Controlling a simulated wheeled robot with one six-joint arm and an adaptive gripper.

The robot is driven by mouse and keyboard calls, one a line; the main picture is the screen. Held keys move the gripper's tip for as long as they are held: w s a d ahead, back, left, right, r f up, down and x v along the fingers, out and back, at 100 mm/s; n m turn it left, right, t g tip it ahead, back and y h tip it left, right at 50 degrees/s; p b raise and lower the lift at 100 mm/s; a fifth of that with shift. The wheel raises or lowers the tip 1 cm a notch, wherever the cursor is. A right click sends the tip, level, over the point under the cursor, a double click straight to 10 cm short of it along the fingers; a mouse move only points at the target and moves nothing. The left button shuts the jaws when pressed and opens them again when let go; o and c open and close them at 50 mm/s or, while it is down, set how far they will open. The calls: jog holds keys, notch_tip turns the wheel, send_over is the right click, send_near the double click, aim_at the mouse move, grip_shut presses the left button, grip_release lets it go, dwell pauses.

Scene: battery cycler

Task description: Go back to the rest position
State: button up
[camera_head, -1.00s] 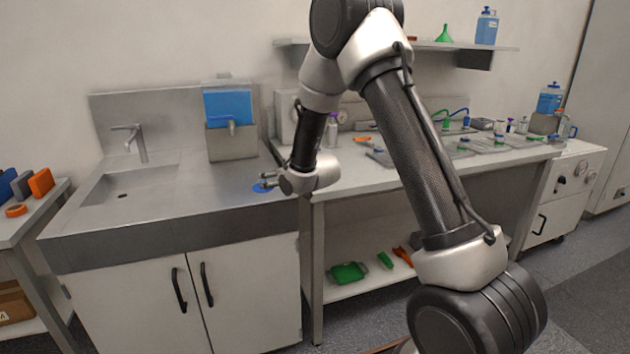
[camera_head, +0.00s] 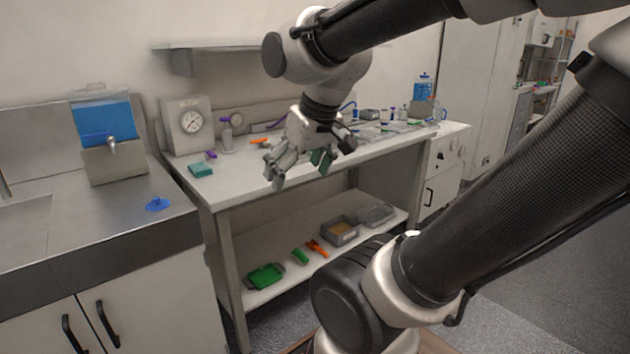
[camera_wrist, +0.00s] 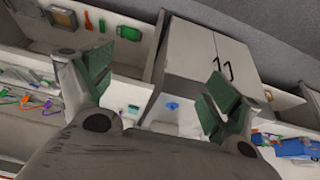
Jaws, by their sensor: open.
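My gripper (camera_head: 298,165) hangs in front of the workbench with its fingers spread apart. Nothing is between the fingers. My arm reaches across the upper right of the head view. A blue funnel-like piece (camera_head: 158,204) lies on the steel sink counter (camera_head: 120,232), apart from my gripper.
The workbench (camera_head: 235,185) bears a dial gauge box (camera_head: 188,124), a teal block (camera_head: 200,170) and trays at its right end. Its lower shelf (camera_head: 262,228) holds a green tray (camera_head: 264,277) and a grey bin (camera_head: 340,230). A blue water tank (camera_head: 103,122) stands on the sink counter.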

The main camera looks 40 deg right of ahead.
jog(key=shift+g, duration=0.4)
jog(key=s, duration=0.5)
jog(key=shift+d+f, duration=0.1)
jog(key=shift+f, duration=0.15)
